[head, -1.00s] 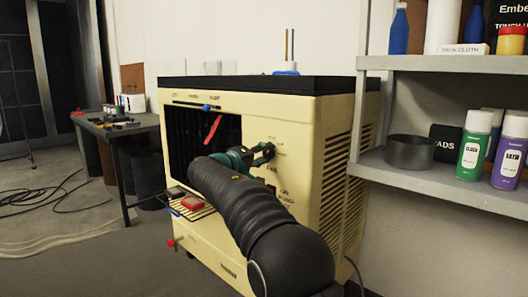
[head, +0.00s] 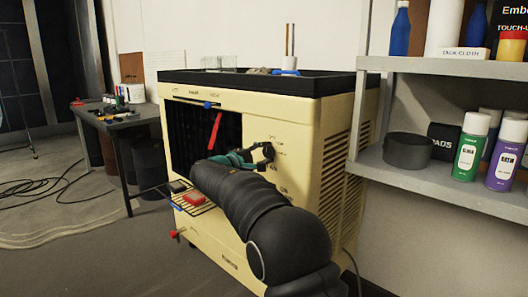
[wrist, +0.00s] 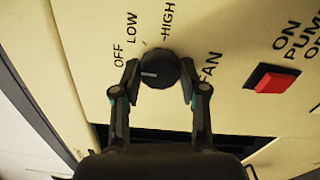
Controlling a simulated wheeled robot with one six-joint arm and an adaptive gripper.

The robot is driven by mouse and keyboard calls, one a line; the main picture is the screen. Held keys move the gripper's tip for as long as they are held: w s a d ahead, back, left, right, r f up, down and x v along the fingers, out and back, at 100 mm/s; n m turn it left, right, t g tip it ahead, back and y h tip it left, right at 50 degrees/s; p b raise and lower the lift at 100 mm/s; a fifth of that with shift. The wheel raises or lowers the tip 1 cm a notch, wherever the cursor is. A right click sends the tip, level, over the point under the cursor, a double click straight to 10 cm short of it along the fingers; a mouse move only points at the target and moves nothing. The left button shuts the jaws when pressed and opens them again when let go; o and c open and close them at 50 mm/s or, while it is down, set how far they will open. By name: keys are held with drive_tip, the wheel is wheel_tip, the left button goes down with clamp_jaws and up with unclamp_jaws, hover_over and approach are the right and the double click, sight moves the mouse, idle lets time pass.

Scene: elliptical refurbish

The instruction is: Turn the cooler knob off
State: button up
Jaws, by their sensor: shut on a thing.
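The cooler (head: 310,140) is a cream cabinet with a black top rim. Its dark round fan knob (wrist: 160,69) sits on the front panel, with OFF, LOW and HIGH printed around it. The knob's white mark points left in the wrist view, to the OFF side of the dial. My gripper (wrist: 159,78) is shut on the knob, one finger on each side. In the head view my gripper (head: 262,154) is at the panel right of the dark opening, and mostly covers the knob.
A red pump switch (wrist: 275,82) is right of the knob in the wrist view. A wire rack (head: 198,206) with a red block juts from the cooler front. Grey shelves (head: 400,180) with spray cans stand at right. A workbench (head: 120,120) is at left.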

idle(0.4)
drive_tip(key=o, duration=1.1)
drive_tip(key=shift+w, duration=0.1)
drive_tip(key=shift+o, duration=0.2)
drive_tip(key=v, duration=1.2)
